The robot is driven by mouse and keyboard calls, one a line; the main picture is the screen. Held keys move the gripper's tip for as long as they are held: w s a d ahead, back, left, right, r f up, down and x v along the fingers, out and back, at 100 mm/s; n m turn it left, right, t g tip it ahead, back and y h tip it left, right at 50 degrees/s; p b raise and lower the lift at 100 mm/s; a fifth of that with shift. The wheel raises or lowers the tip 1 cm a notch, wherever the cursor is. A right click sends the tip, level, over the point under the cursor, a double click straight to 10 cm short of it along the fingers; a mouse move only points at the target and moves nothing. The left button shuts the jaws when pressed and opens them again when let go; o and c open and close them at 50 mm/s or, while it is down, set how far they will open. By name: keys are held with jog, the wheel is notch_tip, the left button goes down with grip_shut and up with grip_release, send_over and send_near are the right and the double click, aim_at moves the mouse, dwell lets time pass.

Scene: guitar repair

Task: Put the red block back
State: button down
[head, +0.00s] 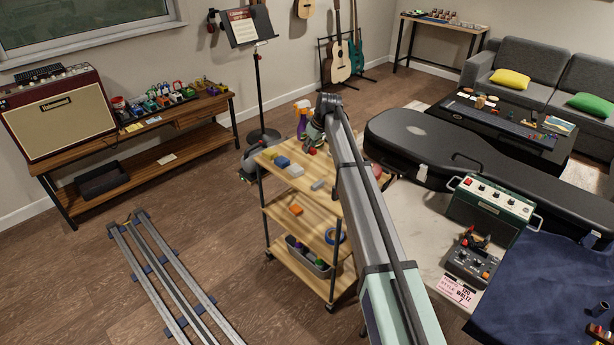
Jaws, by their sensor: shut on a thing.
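My gripper (309,146) is small in the head view, over the back right of the wooden cart's top shelf (310,203). It is shut on a small red block (312,151), which shows just under the fingers. My arm hides part of this area, and I cannot tell whether the block touches the shelf. On the same shelf are a yellow block (269,153), a blue block (282,162), a white block (296,171) and a grey block (317,185).
A grey bin (308,257) sits on the lowest shelf. A spray bottle (302,115) stands behind my gripper. A black guitar case (460,155) lies to the right.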

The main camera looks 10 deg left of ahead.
aim_at(307, 181)
notch_tip(307, 181, down, 14)
jog(key=p, duration=0.3)
jog(key=shift+f, duration=0.15)
jog(key=shift+f, duration=0.15)
jog(key=c, duration=1)
grip_release()
jog(key=b+v, duration=0.2)
jog(key=v, duration=1)
jog(key=shift+b, duration=0.35)
